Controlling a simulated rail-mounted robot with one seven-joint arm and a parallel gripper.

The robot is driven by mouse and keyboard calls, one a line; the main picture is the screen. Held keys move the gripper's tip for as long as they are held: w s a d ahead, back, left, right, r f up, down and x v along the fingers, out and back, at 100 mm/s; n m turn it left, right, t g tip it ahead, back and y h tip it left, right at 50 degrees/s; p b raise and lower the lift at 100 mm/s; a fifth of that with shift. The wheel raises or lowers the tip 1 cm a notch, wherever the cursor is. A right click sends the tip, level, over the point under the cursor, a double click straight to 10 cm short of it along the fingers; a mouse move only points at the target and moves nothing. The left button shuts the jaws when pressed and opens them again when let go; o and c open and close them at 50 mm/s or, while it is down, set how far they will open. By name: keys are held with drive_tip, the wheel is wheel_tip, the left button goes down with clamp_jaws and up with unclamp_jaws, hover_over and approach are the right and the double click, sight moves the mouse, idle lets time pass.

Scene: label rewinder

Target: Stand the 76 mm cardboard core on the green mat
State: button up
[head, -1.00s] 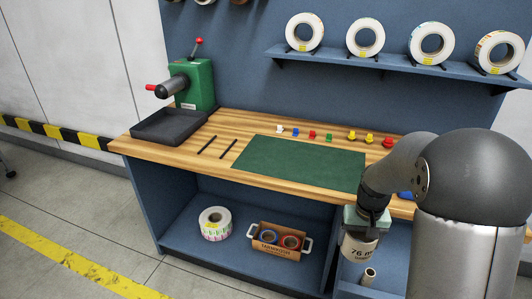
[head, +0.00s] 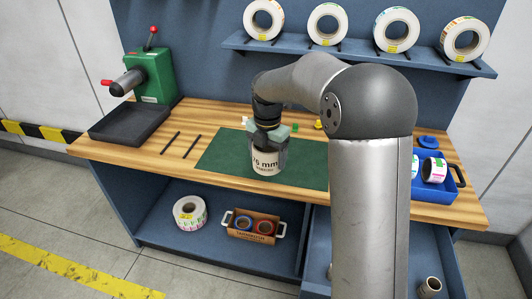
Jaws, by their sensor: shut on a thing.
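The 76 mm cardboard core (head: 266,163) is a pale cylinder with "76 mm" printed on its side. It is upright over the middle of the green mat (head: 222,155). My gripper (head: 268,143) points down and is shut on the core's upper part. The core's lower edge appears at or just above the mat; I cannot tell whether it touches. My arm hides the mat's right part and some of the bench behind it.
A green rewinder (head: 150,75) and a black tray (head: 128,124) stand at the left. Two dark bars (head: 192,146) lie beside the mat. A blue bin (head: 451,182) with label rolls is at the right. Label rolls stand on the wall shelf (head: 360,57). A cardboard box (head: 253,236) is below.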

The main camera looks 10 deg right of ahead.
drive_tip(key=w+f+p, duration=0.1)
drive_tip(key=w+f, duration=0.2)
drive_tip(key=w, duration=0.1)
drive_tip(key=w+f+p, duration=0.2)
drive_tip(key=w+f, duration=0.1)
drive_tip(key=w, duration=0.2)
drive_tip(key=w+f+p, duration=0.1)
drive_tip(key=w+f, duration=0.1)
drive_tip(key=w, duration=0.2)
drive_tip(key=shift+w+d+f, duration=0.15)
drive_tip(key=shift+d+f, duration=0.05)
drive_tip(key=shift+f, duration=0.2)
drive_tip(key=shift+w+f+p, duration=0.25)
drive_tip(key=shift+f+p, duration=0.1)
drive_tip(key=shift+f, duration=0.05)
drive_tip(key=shift+w+f+p, duration=0.1)
drive_tip(key=shift+f+p, duration=0.2)
drive_tip(key=shift+f, duration=1.35)
drive_tip(key=shift+f, duration=0.2)
drive_tip(key=o, duration=1)
drive_tip(key=shift+r, duration=0.15)
